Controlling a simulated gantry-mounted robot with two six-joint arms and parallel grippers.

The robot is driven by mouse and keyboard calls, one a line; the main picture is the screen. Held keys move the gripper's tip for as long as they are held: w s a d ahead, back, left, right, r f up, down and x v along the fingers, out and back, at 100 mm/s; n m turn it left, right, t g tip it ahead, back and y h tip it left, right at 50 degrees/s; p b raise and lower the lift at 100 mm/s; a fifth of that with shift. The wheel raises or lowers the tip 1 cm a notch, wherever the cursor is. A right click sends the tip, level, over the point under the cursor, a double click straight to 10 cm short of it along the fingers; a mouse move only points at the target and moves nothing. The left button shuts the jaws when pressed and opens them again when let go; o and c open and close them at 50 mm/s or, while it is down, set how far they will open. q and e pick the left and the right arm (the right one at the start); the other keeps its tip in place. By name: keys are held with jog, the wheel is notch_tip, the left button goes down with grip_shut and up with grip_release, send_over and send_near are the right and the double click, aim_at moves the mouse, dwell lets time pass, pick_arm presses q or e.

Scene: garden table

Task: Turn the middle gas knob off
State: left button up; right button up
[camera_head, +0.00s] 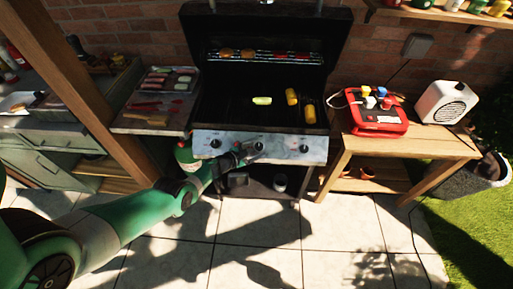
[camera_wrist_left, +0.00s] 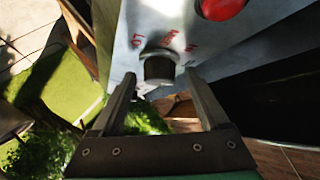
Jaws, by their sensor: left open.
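The grill's control panel (camera_head: 285,149) carries three dark knobs in a row. The middle gas knob (camera_head: 258,146) is partly covered by my left gripper (camera_head: 244,153), which reaches up to the panel from the left. In the left wrist view a dark round knob (camera_wrist_left: 159,68) with a pale edge sits between the fingertips of my open left gripper (camera_wrist_left: 160,85). Gaps show on both sides of the knob, so the fingers do not look closed on it. Red markings (camera_wrist_left: 170,40) stand around the knob; its exact setting is hard to read. My right gripper is not in view.
A black grill (camera_head: 265,100) with its lid up holds corn and other food. A side shelf (camera_head: 150,118) with trays is at the left, and a wooden table (camera_head: 420,140) with a red box (camera_head: 378,118) at the right. A green gas bottle (camera_head: 186,158) stands below left.

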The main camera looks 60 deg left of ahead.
pick_arm(q)
jog(key=p+v, duration=0.9)
jog(key=v, duration=0.2)
jog(key=shift+s, duration=0.25)
jog(key=shift+d, duration=0.1)
